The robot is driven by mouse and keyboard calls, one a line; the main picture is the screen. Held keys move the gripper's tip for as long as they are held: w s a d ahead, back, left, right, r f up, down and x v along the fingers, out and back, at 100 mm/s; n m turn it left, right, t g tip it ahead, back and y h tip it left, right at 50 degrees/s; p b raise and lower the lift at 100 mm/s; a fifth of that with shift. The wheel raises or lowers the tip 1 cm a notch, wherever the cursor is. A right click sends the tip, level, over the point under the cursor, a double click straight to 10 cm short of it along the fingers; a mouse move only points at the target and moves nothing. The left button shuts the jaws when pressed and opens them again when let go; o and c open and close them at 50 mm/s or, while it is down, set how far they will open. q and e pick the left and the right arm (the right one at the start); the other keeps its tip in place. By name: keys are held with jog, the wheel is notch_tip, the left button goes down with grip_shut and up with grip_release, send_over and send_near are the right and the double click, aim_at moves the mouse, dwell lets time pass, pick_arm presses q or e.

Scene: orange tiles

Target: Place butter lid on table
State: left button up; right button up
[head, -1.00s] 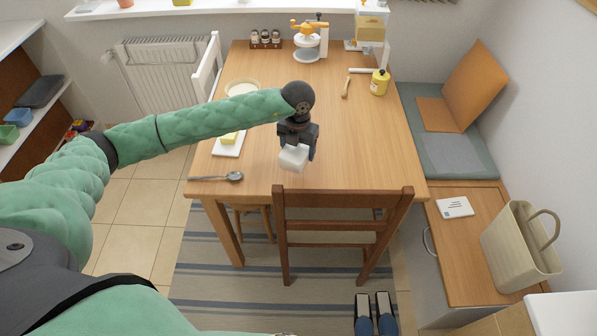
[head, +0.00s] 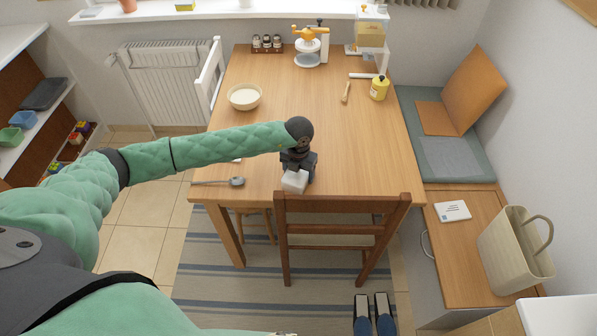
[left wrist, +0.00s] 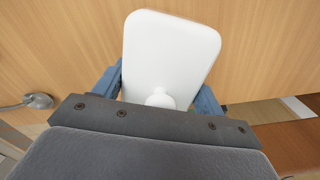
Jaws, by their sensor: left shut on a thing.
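The white butter lid (head: 294,182) is in my left gripper (head: 297,172), low over the front part of the wooden table (head: 330,130), just behind the chair back. In the left wrist view the lid (left wrist: 170,50) sits between the two blue fingers, with its small knob toward the palm. My left gripper (left wrist: 162,88) is shut on it. I cannot tell whether the lid touches the tabletop. The butter and its dish are almost wholly hidden behind my left forearm. My right gripper is not in view.
A spoon (head: 235,182) lies at the table's front left. A cream bowl (head: 244,97) stands farther back on the left. A yellow bottle (head: 379,88) is at the right. A wooden chair (head: 340,205) stands at the front edge.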

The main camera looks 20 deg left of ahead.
pick_arm(q)
jog(key=shift+f, duration=0.1)
jog(key=o, duration=1.1)
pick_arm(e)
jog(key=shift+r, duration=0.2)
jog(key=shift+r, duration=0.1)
pick_arm(q)
jog(key=shift+r, duration=0.25)
jog(key=shift+r+b, duration=0.3)
jog(key=shift+b, duration=0.05)
notch_tip(320, 180, up, 10)
jog(key=b, duration=0.4)
jog(key=shift+r, duration=0.55)
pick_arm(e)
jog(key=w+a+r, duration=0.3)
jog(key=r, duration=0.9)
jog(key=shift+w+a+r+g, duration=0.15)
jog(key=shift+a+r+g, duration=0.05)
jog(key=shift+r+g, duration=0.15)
